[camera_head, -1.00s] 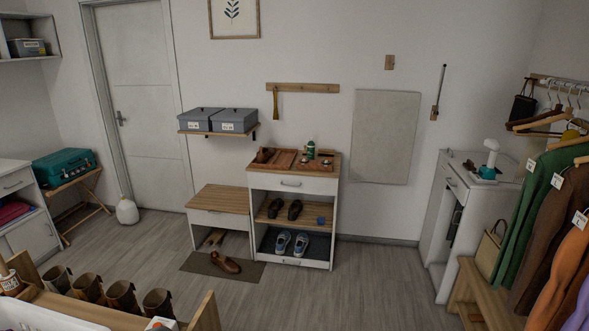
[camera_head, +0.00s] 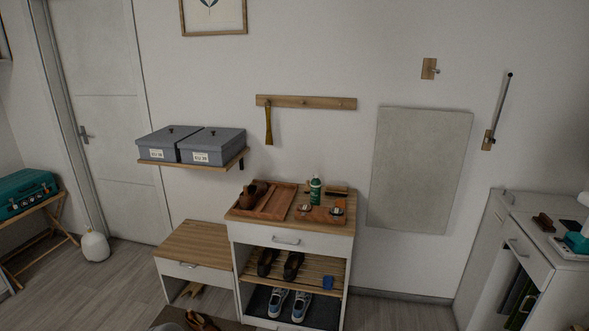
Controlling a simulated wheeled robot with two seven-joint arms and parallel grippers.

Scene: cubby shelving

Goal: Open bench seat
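The low bench (camera_head: 196,262) stands against the back wall, left of the taller shoe cabinet. Its wooden seat (camera_head: 197,243) lies flat and closed over a white front with a small handle (camera_head: 187,265). Neither of my grippers shows in the head view.
The shoe cabinet (camera_head: 293,239) adjoins the bench on the right, with trays and a green bottle (camera_head: 315,188) on top. A wall shelf (camera_head: 196,161) with two grey boxes (camera_head: 190,145) hangs above the bench. Brown shoes (camera_head: 201,320) lie on the floor in front.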

